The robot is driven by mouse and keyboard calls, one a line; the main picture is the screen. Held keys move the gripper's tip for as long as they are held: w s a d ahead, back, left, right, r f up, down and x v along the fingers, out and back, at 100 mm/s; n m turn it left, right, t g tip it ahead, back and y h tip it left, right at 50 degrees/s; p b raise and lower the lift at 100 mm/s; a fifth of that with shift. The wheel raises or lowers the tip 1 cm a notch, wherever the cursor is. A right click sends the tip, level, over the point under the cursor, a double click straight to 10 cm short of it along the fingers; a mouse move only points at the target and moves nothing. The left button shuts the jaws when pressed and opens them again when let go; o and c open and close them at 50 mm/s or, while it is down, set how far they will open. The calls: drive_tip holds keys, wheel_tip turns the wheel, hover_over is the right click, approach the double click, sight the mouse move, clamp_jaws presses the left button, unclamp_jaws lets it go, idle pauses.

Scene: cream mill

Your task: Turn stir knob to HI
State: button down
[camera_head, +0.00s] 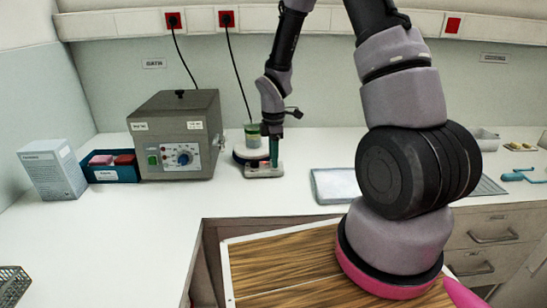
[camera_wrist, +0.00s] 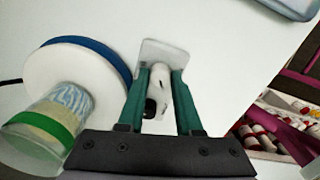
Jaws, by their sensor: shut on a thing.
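The stirrer stands on the white counter in the head view. Its round plate (camera_wrist: 65,62), white with a blue rim, is left of my fingers in the wrist view. A grey front base (camera_head: 264,171) sticks out before it, under my gripper. My gripper (camera_head: 274,158) points down, its green fingers (camera_wrist: 161,76) closed on the stir knob (camera_wrist: 161,82), a small white part with a black piece at its near end. The fingers hide its sides. The HI mark and the knob's pointer cannot be read. A glass beaker with a green band (camera_wrist: 45,118) stands on the plate.
A grey bath box (camera_head: 178,135) with dials stands left of the stirrer. A teal tray (camera_head: 112,170) and a white carton (camera_head: 53,170) are further left. A flat pale tray (camera_head: 335,186) lies to the right. Cables hang behind.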

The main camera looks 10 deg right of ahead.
drive_tip(key=m, duration=1.1)
drive_tip(key=shift+m, duration=0.4)
drive_tip(key=m, duration=0.5)
drive_tip(key=shift+w, duration=0.1)
drive_tip(key=m, duration=0.6)
drive_tip(key=shift+m, duration=0.3)
drive_tip(key=c, duration=0.6)
unclamp_jaws()
